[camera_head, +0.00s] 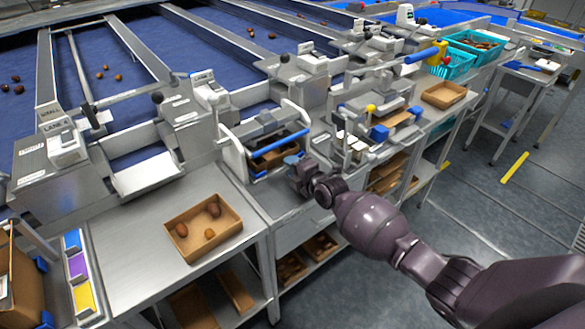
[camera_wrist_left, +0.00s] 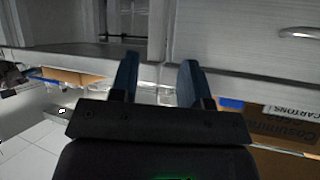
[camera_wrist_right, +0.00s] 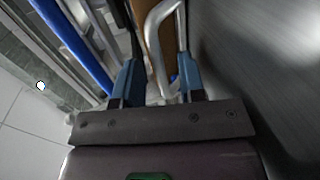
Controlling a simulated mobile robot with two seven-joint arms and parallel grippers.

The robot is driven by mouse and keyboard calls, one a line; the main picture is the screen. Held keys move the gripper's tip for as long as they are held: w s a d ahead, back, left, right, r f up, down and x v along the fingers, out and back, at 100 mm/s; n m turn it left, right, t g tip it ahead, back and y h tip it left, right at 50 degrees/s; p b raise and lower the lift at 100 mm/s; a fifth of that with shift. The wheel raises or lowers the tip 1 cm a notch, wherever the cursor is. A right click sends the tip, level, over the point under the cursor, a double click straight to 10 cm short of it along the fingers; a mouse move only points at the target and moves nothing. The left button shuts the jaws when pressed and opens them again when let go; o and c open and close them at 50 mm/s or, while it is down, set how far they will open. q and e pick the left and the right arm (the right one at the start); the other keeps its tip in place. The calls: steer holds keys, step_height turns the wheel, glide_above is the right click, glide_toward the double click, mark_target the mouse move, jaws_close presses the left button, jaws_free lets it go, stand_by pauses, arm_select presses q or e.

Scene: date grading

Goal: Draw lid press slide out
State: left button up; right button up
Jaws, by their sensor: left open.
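A press-like station (camera_head: 238,155) with white side arms and a blue bar (camera_head: 281,143) stands at the middle of the bench, a brown box (camera_head: 272,158) under its bar. I cannot tell for sure that this is the lid press. My right gripper (camera_head: 294,168) is at its front right corner. In the right wrist view, the right fingers (camera_wrist_right: 160,75) are apart, with a bent metal rod (camera_wrist_right: 153,40) showing between and beyond them; contact is unclear. My left gripper (camera_wrist_left: 158,78) shows only in its wrist view, open and empty, facing a grey bench edge.
A carton with dates (camera_head: 203,228) lies on the steel table at left. Cartons fill the shelves below. The floor at right is mostly clear.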

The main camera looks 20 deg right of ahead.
steer(key=shift+c, duration=0.2)
jaws_close()
steer(key=shift+s, duration=0.1)
